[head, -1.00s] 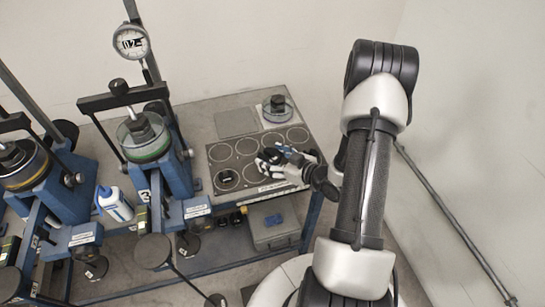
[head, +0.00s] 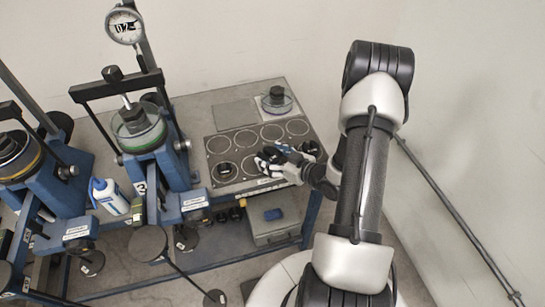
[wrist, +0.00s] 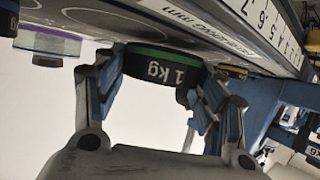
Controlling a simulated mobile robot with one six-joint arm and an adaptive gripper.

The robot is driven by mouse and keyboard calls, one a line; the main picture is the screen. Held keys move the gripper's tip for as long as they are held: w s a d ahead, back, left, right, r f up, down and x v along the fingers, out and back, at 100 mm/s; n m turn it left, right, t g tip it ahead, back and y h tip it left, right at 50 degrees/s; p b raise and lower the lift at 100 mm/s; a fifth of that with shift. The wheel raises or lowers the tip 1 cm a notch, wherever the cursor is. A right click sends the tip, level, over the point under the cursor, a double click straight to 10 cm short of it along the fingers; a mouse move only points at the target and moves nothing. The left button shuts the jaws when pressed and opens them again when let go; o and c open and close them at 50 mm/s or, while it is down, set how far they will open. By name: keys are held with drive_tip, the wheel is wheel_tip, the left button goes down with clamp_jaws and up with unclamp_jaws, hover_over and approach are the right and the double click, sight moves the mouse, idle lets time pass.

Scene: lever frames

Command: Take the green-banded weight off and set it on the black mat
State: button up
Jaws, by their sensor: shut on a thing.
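My gripper (head: 272,157) is over the front middle of the dark mat with ring outlines (head: 213,143). In the wrist view my gripper (wrist: 155,88) is shut on a black weight marked 1 kg with a green band (wrist: 160,72). That view is upside down, so the mat's underside-up surface (wrist: 120,22) lies at the top. The weight's green-banded side is close to the mat; I cannot tell whether it touches. In the head view the fingers mostly hide the weight.
Another black weight (head: 224,170) stands on the mat's front left; a yellow-banded one (wrist: 232,70) shows behind mine. A purple-banded dish (head: 277,100) sits at the back. Blue lever frames (head: 168,165) stand left. Several rings on the mat are empty.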

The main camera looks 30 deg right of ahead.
drive_tip(key=shift+f+b, duration=0.4)
idle(0.3)
drive_tip(key=o, duration=1.3)
drive_tip(key=shift+c, duration=0.2)
drive_tip(key=o, duration=0.5)
drive_tip(key=shift+c, duration=0.2)
drive_tip(key=shift+f, duration=0.15)
drive_tip(key=shift+s, duration=0.15)
drive_tip(key=v, duration=1.1)
drive_tip(key=shift+s+r, duration=0.25)
drive_tip(key=shift+s, duration=0.1)
